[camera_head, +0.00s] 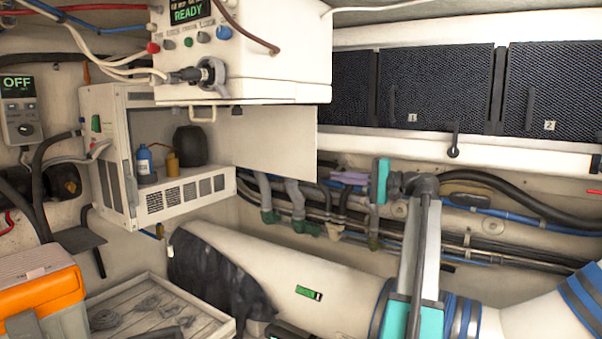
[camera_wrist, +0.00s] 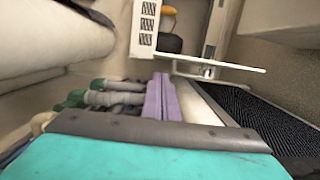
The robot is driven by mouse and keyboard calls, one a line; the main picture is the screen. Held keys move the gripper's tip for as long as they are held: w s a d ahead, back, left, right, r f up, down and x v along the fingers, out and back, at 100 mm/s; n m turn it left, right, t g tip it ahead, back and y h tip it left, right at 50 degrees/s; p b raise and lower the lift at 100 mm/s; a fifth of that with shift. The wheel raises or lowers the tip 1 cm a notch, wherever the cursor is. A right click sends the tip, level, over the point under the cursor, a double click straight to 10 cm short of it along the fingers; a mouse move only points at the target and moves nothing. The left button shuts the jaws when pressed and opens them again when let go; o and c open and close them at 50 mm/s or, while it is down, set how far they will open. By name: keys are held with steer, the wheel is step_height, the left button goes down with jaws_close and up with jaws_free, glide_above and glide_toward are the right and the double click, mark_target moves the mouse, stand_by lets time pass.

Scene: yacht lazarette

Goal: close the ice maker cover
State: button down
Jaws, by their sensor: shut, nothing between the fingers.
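The ice maker looks to be the white box (camera_head: 125,165) at left in the head view, with vents and an open front. Its cover appears to be the flat pale panel (camera_head: 275,141) standing open to the right of the opening. In the wrist view the panel (camera_wrist: 222,66) shows nearly edge-on, beyond my fingers. My gripper (camera_head: 383,181) is shut and empty, to the right of the panel and apart from it. In the wrist view its teal and grey finger (camera_wrist: 160,132) fills the bottom. The panel's upper edge is partly hidden by the control box above.
A blue bottle (camera_head: 145,161), a yellow container (camera_head: 172,164) and a dark round object (camera_head: 189,145) stand inside the opening. A white control box (camera_head: 255,55) hangs above. Hoses and pipes (camera_head: 300,200) run along the wall. A large white duct (camera_head: 270,265) lies below.

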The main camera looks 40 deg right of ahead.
steer(key=shift+w+d+r, duration=0.1)
steer(key=shift+w, duration=0.15)
stand_by(0.3)
steer(key=p+x, duration=0.3)
steer(key=x, duration=0.7)
steer(key=shift+s, duration=0.25)
stand_by(0.4)
